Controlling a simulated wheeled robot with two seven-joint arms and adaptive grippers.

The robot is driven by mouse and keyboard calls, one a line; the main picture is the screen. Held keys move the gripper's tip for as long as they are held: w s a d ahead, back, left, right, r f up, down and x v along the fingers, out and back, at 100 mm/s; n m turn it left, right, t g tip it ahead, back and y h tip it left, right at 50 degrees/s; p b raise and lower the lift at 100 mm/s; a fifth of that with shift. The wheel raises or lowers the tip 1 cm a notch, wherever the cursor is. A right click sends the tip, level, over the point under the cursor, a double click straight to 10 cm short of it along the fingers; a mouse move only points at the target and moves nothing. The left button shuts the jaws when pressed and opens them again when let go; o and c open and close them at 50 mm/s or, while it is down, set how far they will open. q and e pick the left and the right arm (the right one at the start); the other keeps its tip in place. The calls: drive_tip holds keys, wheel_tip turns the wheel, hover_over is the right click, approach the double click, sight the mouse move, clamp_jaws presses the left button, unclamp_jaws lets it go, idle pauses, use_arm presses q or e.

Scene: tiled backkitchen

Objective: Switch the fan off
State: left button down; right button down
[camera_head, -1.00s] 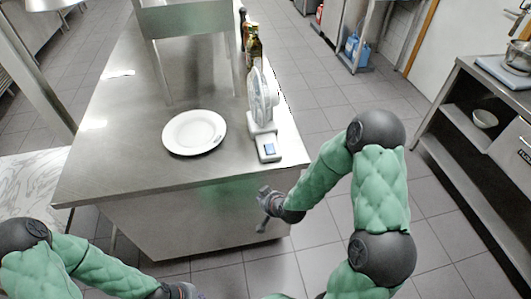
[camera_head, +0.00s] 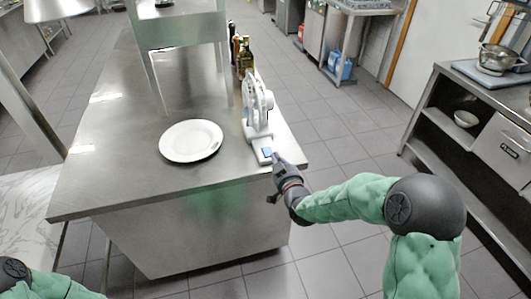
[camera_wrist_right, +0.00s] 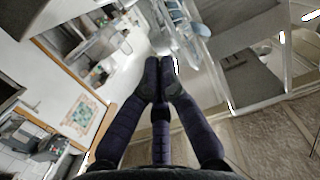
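The fan (camera_head: 256,108) is white and stands upright on the front right part of the metal counter. Its flat base reaches toward the front edge and has a blue patch (camera_head: 266,151) near its front end. My right gripper (camera_head: 277,160) is at the front end of this base, close to the blue patch; I cannot tell whether it touches. In the right wrist view its fingers (camera_wrist_right: 161,76) are together with nothing seen between them. My left gripper is out of view; only part of my left arm shows at the bottom left.
A white plate (camera_head: 191,141) lies on the metal counter (camera_head: 110,150) left of the fan. Several bottles (camera_head: 244,54) stand behind the fan. A shelf unit with a pot (camera_head: 497,56) stands at the right. The tiled floor between is clear.

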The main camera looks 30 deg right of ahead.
drive_tip(key=shift+d+r, duration=0.1)
drive_tip(key=shift+r, duration=0.05)
drive_tip(key=b, duration=0.2)
hover_over(268, 153)
drive_tip(key=s, duration=0.1)
drive_tip(key=shift+a+f, duration=0.2)
drive_tip(key=shift+f, duration=0.55)
drive_tip(key=shift+w+f+b, duration=0.15)
drive_tip(key=shift+f+b, duration=0.15)
drive_tip(key=shift+f, duration=0.3)
drive_tip(key=shift+w+f+b, duration=0.15)
drive_tip(key=shift+f+b, duration=0.1)
drive_tip(key=shift+f, duration=0.3)
drive_tip(key=shift+w+d+f, duration=0.1)
drive_tip(key=shift+f, duration=0.65)
drive_tip(key=shift+b, duration=0.35)
